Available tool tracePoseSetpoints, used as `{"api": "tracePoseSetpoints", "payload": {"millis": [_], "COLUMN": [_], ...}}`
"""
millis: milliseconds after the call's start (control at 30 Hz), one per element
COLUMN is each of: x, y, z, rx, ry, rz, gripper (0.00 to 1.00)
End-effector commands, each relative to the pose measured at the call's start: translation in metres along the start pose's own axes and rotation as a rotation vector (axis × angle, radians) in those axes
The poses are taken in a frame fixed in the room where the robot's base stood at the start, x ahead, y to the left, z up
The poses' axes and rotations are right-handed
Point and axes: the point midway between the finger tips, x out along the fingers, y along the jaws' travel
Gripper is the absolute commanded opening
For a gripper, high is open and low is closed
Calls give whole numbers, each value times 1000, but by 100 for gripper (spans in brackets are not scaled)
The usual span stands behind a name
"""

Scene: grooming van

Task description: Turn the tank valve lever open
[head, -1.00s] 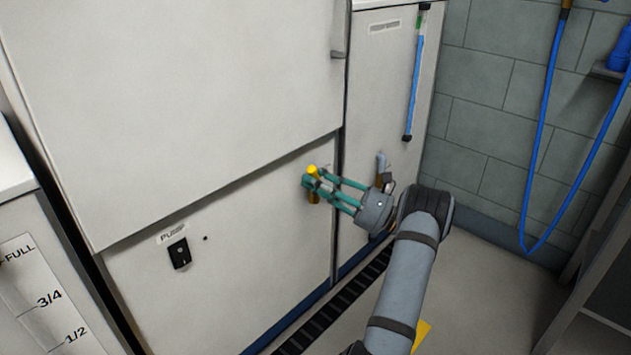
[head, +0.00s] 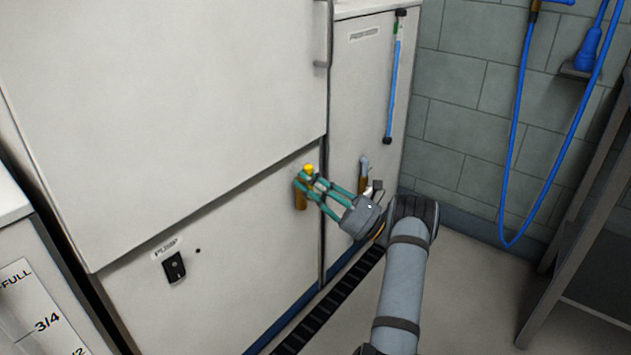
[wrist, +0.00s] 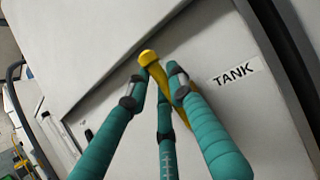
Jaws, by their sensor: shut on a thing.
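The yellow tank valve lever (head: 309,169) sits on the lower white cabinet panel, above a brass valve body (head: 300,196). It also shows in the wrist view (wrist: 149,58), running down between my fingers, with the label TANK (wrist: 235,72) to its right. My gripper (head: 311,183) has teal fingers and is shut on the lever; in the wrist view its fingertips (wrist: 156,84) sit on both sides of it. The fingers hide part of the lever and valve.
A black pump switch (head: 174,266) is on the panel to the left. A second pipe fitting (head: 364,168) stands close behind my gripper on the right cabinet. A blue sight tube (head: 393,85) is above it. A blue hose (head: 512,150) hangs on the tiled wall.

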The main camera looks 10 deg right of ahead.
Motion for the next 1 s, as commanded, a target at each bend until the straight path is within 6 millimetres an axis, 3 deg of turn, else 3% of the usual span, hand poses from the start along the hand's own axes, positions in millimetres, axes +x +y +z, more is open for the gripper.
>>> {"api": "tracePoseSetpoints", "payload": {"millis": [300, 333, 600, 1000], "x": [-3, -3, -2, -11], "y": [1, 1, 0, -2], "z": [-4, -4, -2, -1], "rx": [41, 40, 34, 31], "ry": [1, 1, -2, -3], "rz": [-9, -9, -12, -17], "gripper": [0, 23, 39, 39]}}
